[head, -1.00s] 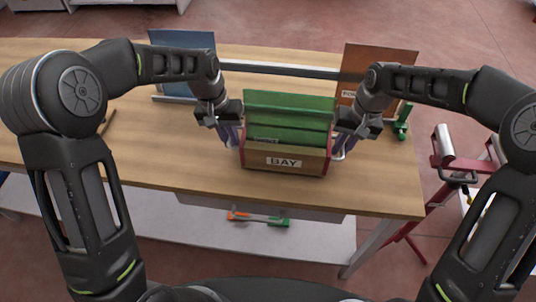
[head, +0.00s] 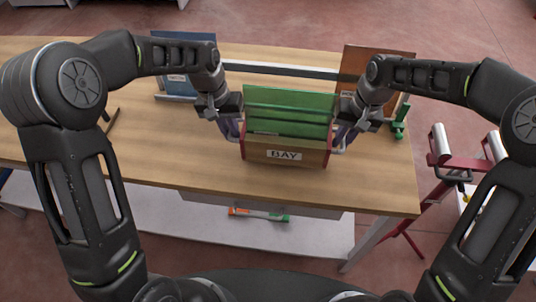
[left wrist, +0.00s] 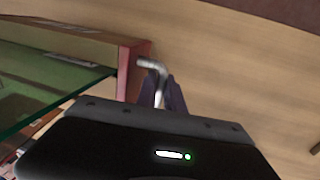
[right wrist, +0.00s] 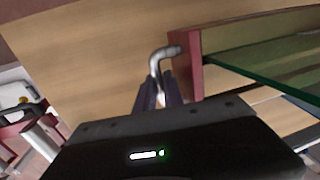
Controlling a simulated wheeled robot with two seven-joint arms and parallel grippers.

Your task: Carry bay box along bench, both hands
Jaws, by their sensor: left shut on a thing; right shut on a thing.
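The bay box (head: 260,153) is a wooden box with red ends and a BAY label on its front, in the middle of the bench (head: 200,165) in the head view. Green glass panes (head: 290,112) stand in it. My left gripper (head: 234,133) is shut on the metal handle at the box's left end; that handle (left wrist: 152,66) shows in the left wrist view. My right gripper (head: 341,138) is shut on the handle at the right end, and this handle (right wrist: 165,55) shows in the right wrist view. I cannot tell whether the box's underside touches the bench.
A blue panel (head: 184,60) stands at the back left and a brown panel (head: 378,65) at the back right, near a green clamp-like part (head: 399,128). A dark rail (head: 290,71) runs between them. A red stand (head: 460,160) is beyond the bench's right end. The left bench top is mostly clear.

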